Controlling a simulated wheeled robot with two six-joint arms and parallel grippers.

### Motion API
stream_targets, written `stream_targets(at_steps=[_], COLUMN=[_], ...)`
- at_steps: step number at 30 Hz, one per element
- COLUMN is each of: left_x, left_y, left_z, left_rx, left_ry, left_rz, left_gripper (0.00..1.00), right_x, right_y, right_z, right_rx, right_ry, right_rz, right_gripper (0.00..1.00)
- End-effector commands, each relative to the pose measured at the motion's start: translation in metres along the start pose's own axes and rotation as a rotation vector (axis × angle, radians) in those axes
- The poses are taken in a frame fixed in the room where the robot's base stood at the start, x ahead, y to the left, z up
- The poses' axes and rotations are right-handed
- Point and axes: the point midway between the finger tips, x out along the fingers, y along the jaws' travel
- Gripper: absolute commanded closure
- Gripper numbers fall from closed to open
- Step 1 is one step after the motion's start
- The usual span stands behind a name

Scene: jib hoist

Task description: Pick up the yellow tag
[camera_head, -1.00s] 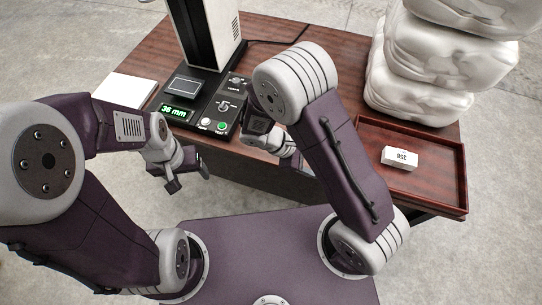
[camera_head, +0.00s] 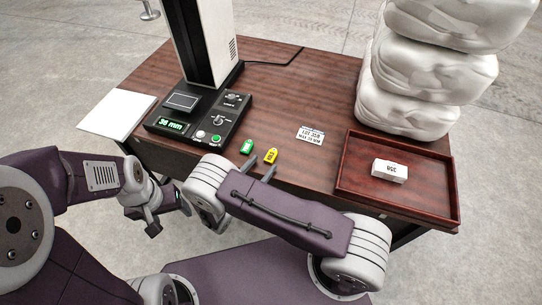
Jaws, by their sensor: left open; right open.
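The yellow tag (camera_head: 270,156) lies on the brown table near its front edge, just right of a green tag (camera_head: 247,147). My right gripper (camera_head: 259,169) is open and empty, its two dark fingertips showing just in front of the tags. Its arm hides most of the gripper body, and I cannot tell how high the fingertips are. My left gripper (camera_head: 169,218) is open and empty, off the table's front edge at the left, well away from the yellow tag.
A tester with a green "36 mm" display (camera_head: 171,125) stands behind left, beside a white sheet (camera_head: 117,114). A printed label (camera_head: 311,135) lies right of the tags. A wooden tray (camera_head: 441,205) holds a white block (camera_head: 390,170). White wrapped bags (camera_head: 415,100) are stacked behind it.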

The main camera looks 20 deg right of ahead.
Motion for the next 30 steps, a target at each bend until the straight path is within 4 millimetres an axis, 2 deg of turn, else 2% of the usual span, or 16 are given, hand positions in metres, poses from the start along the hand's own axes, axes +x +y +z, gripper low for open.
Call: stream_targets(at_steps=[3,6,14,20,21,30], left_x=[-0.005,-0.004,-0.004,-0.004,-0.004,-0.005], left_y=[0.0,0.0,0.0,0.0,0.0,0.0], left_z=[-0.001,0.0,0.0,0.0,0.0,-0.001], left_rx=[0.0,0.0,0.0,0.0,0.0,0.0], left_ry=[0.0,0.0,0.0,0.0,0.0,0.0], left_rz=[0.0,0.0,0.0,0.0,0.0,0.0], left_gripper=[0.31,0.31,0.31,0.31,0.31,0.31], right_x=[0.024,0.037,0.041,0.041,0.041,0.04], right_y=[-0.004,-0.003,-0.002,-0.002,-0.003,-0.002], right_z=[0.003,0.002,0.001,0.001,0.001,0.004], right_rx=[-0.001,0.0,0.0,0.0,0.0,0.0], right_ry=[0.0,0.0,0.0,0.0,0.001,0.001], right_rz=[-0.007,-0.006,-0.002,-0.002,-0.002,-0.002], right_gripper=[0.41,0.41,0.41,0.97,1.0,1.0])
